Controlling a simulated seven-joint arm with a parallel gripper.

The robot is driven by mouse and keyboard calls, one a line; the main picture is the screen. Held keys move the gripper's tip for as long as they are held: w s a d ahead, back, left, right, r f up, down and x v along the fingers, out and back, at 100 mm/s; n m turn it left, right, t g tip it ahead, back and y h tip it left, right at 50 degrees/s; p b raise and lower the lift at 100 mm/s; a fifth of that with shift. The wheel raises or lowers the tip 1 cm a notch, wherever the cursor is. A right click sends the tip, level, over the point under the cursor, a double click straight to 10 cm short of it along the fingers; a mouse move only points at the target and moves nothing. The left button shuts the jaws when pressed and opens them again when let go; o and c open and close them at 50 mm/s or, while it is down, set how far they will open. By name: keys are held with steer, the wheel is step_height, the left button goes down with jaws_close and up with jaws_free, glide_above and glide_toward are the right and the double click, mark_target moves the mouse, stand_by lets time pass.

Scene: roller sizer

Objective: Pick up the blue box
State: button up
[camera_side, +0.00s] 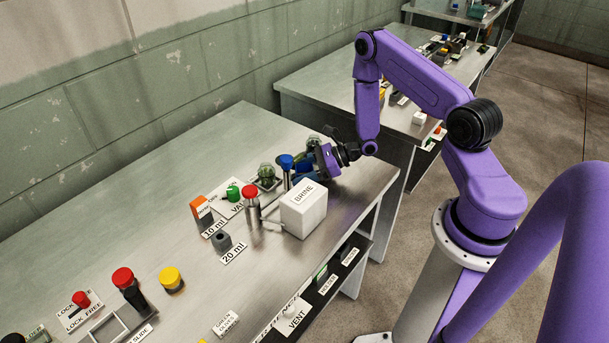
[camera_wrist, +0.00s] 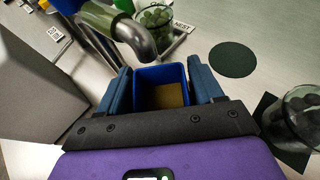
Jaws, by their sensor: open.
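The blue box (camera_wrist: 161,76) is a small open-topped bin with a tan bottom or contents, seen from above in the wrist view. My gripper (camera_wrist: 160,70) is open, with one blue-grey finger on the left side of the box and the other on the right. The fingers are very close to its walls; I cannot tell whether they touch. In the side view my gripper (camera_side: 321,160) is low over the far right part of the bench, behind the white BRINE block. There the box is largely hidden and hard to separate from the fingers.
The BRINE block (camera_side: 303,210) stands close by. A blue-topped post (camera_side: 286,162) and a red-topped post (camera_side: 250,192) are to its left. A bent metal pipe (camera_wrist: 135,38) reaches just beyond the box. A glass jar (camera_wrist: 303,112) is at right, near a dark round patch (camera_wrist: 232,59).

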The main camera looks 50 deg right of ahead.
steer(key=shift+w+a+f, duration=0.2)
steer(key=shift+w+a, duration=0.15)
steer(key=shift+a, duration=0.05)
steer(key=c, duration=0.8)
